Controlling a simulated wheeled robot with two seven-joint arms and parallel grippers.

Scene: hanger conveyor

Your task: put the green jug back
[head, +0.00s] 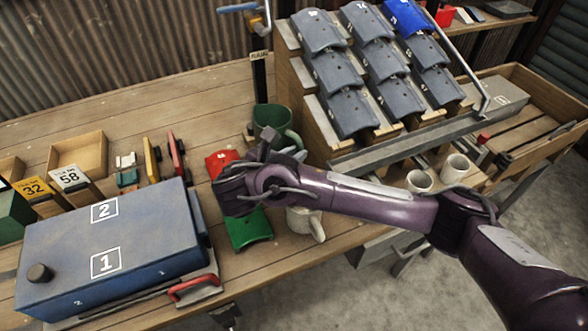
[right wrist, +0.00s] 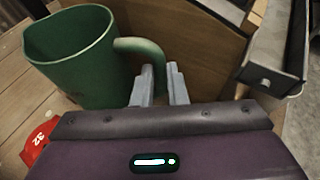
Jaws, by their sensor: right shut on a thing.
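The green jug (head: 270,117) is upright at the back of the workbench, by the dark post and the left side of the tile rack. In the right wrist view the jug (right wrist: 80,62) fills the upper left, with its handle towards my fingers. My right gripper (head: 292,153) is shut on the jug's handle, and its fingers (right wrist: 160,86) stand on either side of the handle's lower part. I cannot tell whether the jug's base touches the bench. My left gripper is not in view.
The wooden rack (head: 296,92) with grey tiles and one blue tile (head: 405,17) stands close right of the jug. A red piece (head: 221,160), a green piece (head: 248,230) and a pale mug (head: 304,222) lie near my arm. A blue box (head: 110,245) is at left.

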